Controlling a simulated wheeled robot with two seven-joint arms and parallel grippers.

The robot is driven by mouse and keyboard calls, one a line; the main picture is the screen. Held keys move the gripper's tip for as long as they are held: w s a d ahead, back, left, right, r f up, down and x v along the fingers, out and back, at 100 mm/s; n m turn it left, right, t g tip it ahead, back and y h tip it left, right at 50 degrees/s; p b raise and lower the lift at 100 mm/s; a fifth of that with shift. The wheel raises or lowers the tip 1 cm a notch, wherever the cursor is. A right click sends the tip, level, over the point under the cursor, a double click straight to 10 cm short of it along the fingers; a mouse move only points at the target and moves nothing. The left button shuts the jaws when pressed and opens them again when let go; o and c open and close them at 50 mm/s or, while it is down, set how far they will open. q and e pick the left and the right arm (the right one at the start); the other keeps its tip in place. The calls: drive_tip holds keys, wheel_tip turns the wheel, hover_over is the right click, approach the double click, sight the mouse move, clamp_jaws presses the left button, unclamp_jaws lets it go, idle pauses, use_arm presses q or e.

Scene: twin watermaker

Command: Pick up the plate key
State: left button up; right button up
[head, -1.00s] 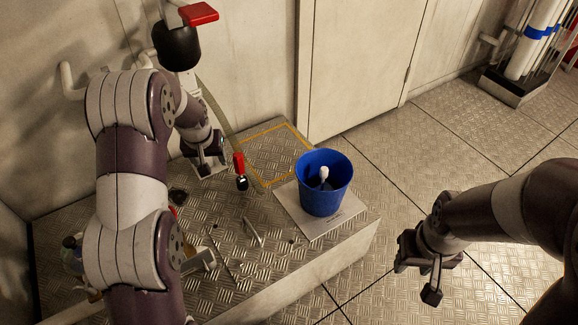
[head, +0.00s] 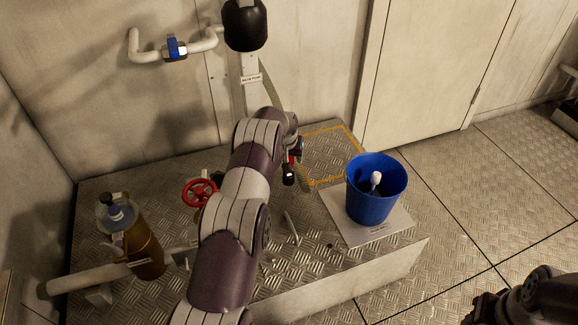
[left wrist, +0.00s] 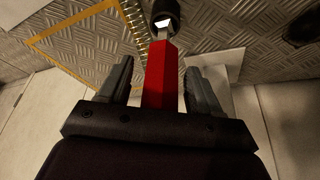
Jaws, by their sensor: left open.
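A red-handled tool (left wrist: 162,75) stands between the open fingers of my left gripper (left wrist: 160,85) in the left wrist view. It has a bright metal neck and a black round end (head: 288,177). I cannot tell whether either finger touches it. In the head view my left arm hides most of this gripper (head: 296,150). A slim grey metal piece (head: 291,228) lies on the tread plate, just right of my left forearm. I cannot tell for sure which of these is the plate key. My right gripper (head: 490,307) is at the lower right, partly cut off, its jaws unclear.
A blue bucket (head: 367,205) with a white-tipped item inside stands on a pale pad (head: 397,227) at the platform's right. A red handwheel (head: 200,192), brown bottle (head: 143,255) and white pipe (head: 100,276) are at left. A yellow-outlined square (head: 335,150) at the back is clear.

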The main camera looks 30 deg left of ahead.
use_arm(q)
drive_tip(key=c, duration=1)
